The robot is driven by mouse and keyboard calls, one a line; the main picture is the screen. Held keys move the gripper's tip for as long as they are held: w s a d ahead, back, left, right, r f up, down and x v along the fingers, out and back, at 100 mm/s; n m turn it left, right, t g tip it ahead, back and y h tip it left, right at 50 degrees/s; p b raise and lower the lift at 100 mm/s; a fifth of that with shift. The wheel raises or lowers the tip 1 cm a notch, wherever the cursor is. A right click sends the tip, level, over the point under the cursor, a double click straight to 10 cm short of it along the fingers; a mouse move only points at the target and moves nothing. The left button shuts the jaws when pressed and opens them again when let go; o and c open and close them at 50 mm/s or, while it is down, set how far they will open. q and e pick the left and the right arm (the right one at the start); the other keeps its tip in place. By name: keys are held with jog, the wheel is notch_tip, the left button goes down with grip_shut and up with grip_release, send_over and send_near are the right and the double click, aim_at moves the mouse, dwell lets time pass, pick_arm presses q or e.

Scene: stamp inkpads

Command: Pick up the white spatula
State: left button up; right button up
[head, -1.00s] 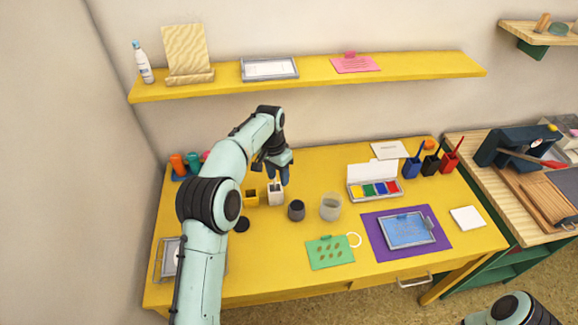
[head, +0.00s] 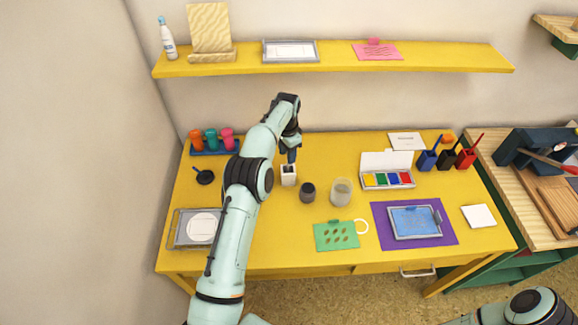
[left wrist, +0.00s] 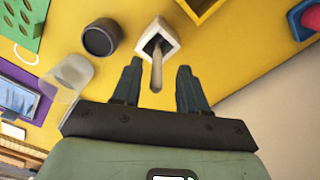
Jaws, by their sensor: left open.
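The white spatula (left wrist: 156,72) stands in a small white square holder (left wrist: 158,40) in the left wrist view. Only its pale handle shows, pointing toward the camera; its lower end is hidden inside the holder. The white holder also shows in the head view (head: 288,177) on the yellow table. My left gripper (left wrist: 158,66) is open, with its two dark fingers on either side of the handle's end and gaps to both. In the head view my left gripper (head: 291,154) is above the white holder and hides the spatula there. My right gripper is out of view.
A dark cup (head: 307,193) and a clear cup (head: 341,192) stand just right of the holder. A yellow holder (left wrist: 203,8) is close on its other side. A paint box (head: 387,179) and green stencil (head: 336,236) lie farther right. The yellow shelf (head: 335,60) runs above.

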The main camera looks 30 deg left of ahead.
aim_at(288, 167)
pick_arm(q)
jog(key=f, duration=0.2)
jog(key=shift+s+d+f, duration=0.1)
jog(key=shift+d+f, duration=0.25)
jog(key=shift+f, duration=0.05)
jog(key=shift+a, duration=0.15)
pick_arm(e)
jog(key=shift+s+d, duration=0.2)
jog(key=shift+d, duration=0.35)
pick_arm(q)
jog(key=shift+f, duration=0.1)
jog(key=shift+c, duration=0.9)
grip_shut()
